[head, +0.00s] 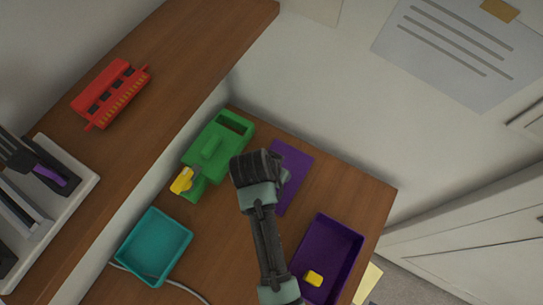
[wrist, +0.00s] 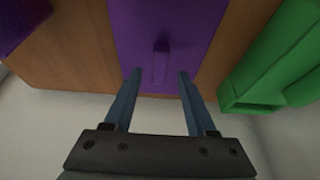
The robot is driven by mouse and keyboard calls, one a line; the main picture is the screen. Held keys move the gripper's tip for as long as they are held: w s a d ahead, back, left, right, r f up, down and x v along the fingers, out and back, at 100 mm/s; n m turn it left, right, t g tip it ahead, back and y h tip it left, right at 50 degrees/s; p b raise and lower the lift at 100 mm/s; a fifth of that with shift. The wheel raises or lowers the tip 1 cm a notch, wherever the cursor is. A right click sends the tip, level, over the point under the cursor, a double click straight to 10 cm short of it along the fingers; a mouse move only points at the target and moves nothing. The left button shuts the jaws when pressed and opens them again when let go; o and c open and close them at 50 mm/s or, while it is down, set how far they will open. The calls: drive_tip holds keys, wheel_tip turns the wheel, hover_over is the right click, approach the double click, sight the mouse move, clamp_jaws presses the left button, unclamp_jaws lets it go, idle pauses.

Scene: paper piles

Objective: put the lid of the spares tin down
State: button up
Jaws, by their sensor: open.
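The lid is a flat purple plate (head: 293,158) that lies on the wooden table, partly hidden by my arm in the head view. In the wrist view the lid (wrist: 135,30) shows a raised purple handle (wrist: 161,62) in its middle. My gripper (wrist: 160,72) is open over the lid, with one finger on each side of the handle and a gap to each. In the head view my gripper is mostly hidden by my own wrist. An open purple tin (head: 352,242) stands right of the lid, with a yellow piece (head: 313,278) inside.
A green machine (head: 213,145) with a yellow part (head: 182,180) stands left of the lid, also in the wrist view (wrist: 275,60). A teal tray (head: 153,245) is at the lower left. A red item (head: 110,93) and a pale rack (head: 70,205) sit on the shelf.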

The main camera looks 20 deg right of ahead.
drive_tip(key=p+v, duration=0.1)
drive_tip(key=v, duration=0.9)
drive_tip(key=shift+r, duration=0.2)
